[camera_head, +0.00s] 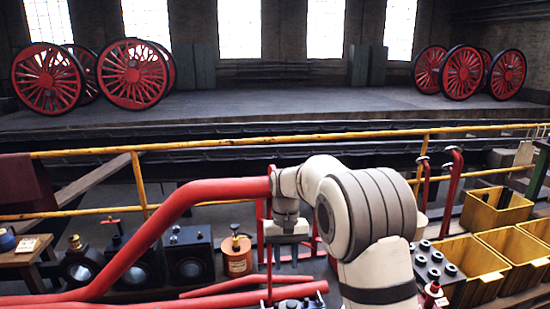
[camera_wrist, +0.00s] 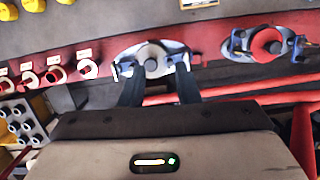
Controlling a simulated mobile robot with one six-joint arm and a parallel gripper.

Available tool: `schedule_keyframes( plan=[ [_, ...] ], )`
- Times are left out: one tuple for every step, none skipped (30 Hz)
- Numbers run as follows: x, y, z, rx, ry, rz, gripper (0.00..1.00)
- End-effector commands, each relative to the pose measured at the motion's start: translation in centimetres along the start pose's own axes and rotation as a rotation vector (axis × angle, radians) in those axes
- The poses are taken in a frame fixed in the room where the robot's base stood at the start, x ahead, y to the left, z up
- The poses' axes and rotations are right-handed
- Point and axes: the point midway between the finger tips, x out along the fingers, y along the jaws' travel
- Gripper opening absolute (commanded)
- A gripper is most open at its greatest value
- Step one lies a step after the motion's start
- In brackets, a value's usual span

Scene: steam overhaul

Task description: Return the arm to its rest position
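My arm (camera_head: 370,215) rises at the centre right of the head view and bends over to the left. My gripper (camera_head: 287,238) hangs from its end, pointing down beside the thick red pipe, its fingertips hard to make out there. In the wrist view the two dark fingers of my gripper (camera_wrist: 155,75) stand apart with nothing visibly clamped between them. Beyond the fingertips is a pale metal flange (camera_wrist: 152,60) with blue fittings at its ends, on a red surface. I cannot tell how close the fingertips are to it.
A thick red pipe (camera_head: 165,220) runs left of my arm. Yellow railings (camera_head: 300,140) cross behind. Yellow crates (camera_head: 482,268) and a rack of dark cylinders (camera_head: 432,262) stand right. Dark boxes (camera_head: 187,255) and a copper canister (camera_head: 237,257) stand left.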

Motion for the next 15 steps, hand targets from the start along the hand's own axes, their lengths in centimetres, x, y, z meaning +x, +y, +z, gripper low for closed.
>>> schedule_keyframes(
  plan=[
    [-1.4, 0.8, 1.7, 0.009, 0.025, -0.003, 0.29],
    [-2.0, 1.2, 2.5, 0.012, 0.038, -0.004, 0.29],
    [-2.6, 1.8, 3.7, 0.017, 0.055, -0.005, 0.29],
    [-3.0, 2.2, 4.6, 0.022, 0.068, -0.006, 0.29],
    [-3.5, 2.6, 5.5, 0.025, 0.082, -0.007, 0.29],
    [-4.0, 3.0, 6.8, 0.030, 0.099, -0.008, 0.29],
    [-4.3, 3.4, 7.7, 0.033, 0.113, -0.008, 0.29],
    [-4.6, 3.8, 8.7, 0.037, 0.126, -0.009, 0.29],
    [-5.0, 4.2, 9.9, 0.042, 0.145, -0.009, 0.29],
    [-5.3, 4.5, 10.9, 0.046, 0.157, -0.009, 0.29],
    [-5.5, 4.8, 11.8, 0.049, 0.170, -0.009, 0.29],
    [-5.7, 5.2, 13.1, 0.055, 0.189, -0.009, 0.29],
    [-5.8, 5.5, 14.1, 0.059, 0.202, -0.009, 0.29],
    [-5.9, 5.8, 15.0, 0.063, 0.215, -0.008, 0.29],
    [-6.0, 6.1, 16.3, 0.068, 0.232, -0.008, 0.29]
  ],
)
